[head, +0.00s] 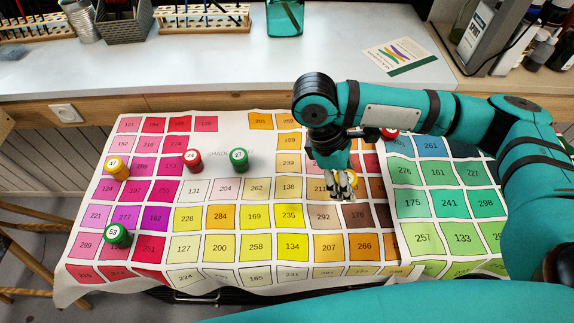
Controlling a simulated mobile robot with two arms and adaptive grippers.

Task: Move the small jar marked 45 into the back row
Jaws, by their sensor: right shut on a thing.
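My right gripper (341,186) reaches down over the colour chart right of its middle. It is shut on a small yellow-orange jar (352,179), mostly hidden by the fingers; its number cannot be read. Whether it touches the cloth is unclear. Other small jars stand on the chart: yellow 47 (117,167), red 24 (193,160), green 21 (239,160) and green 53 (117,236). A red-topped jar (389,134) is partly hidden behind my right arm. No label reading 45 is legible. My left gripper is not in view.
The chart cloth (217,143) has rows of numbered colour squares. Behind it is a white counter (215,75) with brush racks (203,18), a dark basket (122,25), a teal glass container (285,17) and a leaflet (399,56). The chart's lower middle is free.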

